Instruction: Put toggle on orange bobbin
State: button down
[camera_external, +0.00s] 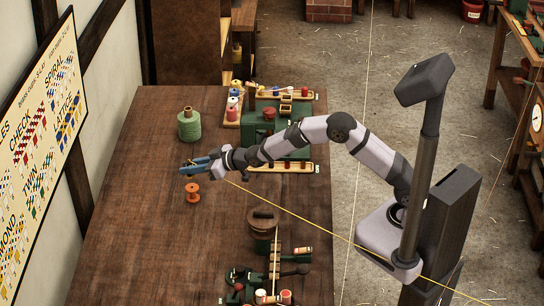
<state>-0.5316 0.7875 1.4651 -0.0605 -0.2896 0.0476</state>
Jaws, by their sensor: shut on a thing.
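The orange bobbin (193,191) stands upright on the wooden table, left of the middle. My gripper (186,168) is above the table just behind the bobbin in the picture, with its blue fingers pointing left. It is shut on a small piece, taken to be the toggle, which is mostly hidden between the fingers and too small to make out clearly. The gripper looks apart from the bobbin; its exact height above it cannot be told.
A green spool (190,125) stands behind the gripper. A green machine (268,122) and racks of small bobbins (233,111) are at the back right. A round brown-topped pot (263,219) and green clamps (246,275) are at the front right. The left table is clear.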

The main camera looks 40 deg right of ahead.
aim_at(190, 177)
jog(key=shift+f, duration=0.15)
jog(key=shift+f+p, duration=0.35)
jog(key=shift+f, duration=1.35)
jog(key=shift+f, duration=0.1)
jog(key=shift+f, duration=0.15)
jog(key=c, duration=1.6)
grip_release()
jog(key=shift+r, duration=0.3)
jog(key=b+v, duration=0.2)
jog(key=v, duration=1)
